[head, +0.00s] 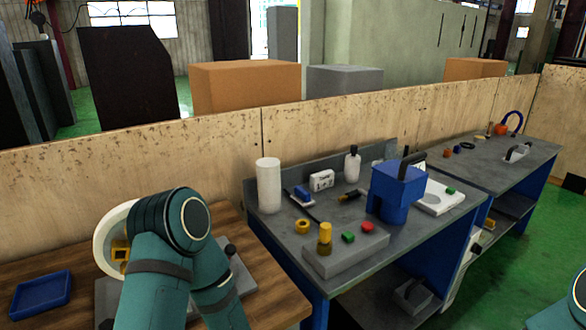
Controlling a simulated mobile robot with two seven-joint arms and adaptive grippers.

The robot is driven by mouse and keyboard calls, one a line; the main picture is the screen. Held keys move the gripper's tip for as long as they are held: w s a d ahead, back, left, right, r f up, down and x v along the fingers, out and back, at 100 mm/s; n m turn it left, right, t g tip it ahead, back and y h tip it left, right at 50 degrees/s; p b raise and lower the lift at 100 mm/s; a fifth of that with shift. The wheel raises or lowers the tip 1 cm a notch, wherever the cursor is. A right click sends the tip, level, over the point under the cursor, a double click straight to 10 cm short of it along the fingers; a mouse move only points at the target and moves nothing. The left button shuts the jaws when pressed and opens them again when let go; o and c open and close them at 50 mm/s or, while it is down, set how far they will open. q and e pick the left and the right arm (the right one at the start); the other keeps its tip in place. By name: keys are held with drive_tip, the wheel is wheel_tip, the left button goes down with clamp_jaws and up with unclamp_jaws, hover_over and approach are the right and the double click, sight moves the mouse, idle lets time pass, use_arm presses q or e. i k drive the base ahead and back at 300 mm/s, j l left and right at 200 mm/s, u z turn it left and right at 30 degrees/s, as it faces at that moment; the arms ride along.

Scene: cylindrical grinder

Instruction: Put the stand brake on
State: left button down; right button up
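I cannot make out a stand brake for certain. On the wooden table at the lower left, a white round-edged part (104,236) with yellow pieces (120,250) beside it is partly hidden behind my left arm. A grey plate-like part (240,272) and a small black knob (230,250) show just right of that arm. My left arm bends over this table and its gripper is not visible. Only a small piece of my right arm shows at the lower right edge, without its gripper.
A blue tray (40,294) lies on the wooden table (275,302). The grey bench (262,222) holds a white cylinder (268,186), a blue container (395,192) and small coloured parts. Another grey bench (480,178) stands behind it. A wooden wall (200,170) runs behind. Green floor (530,240) is open at right.

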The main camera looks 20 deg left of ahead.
sight(230, 250)
drive_tip(key=u, duration=1.1)
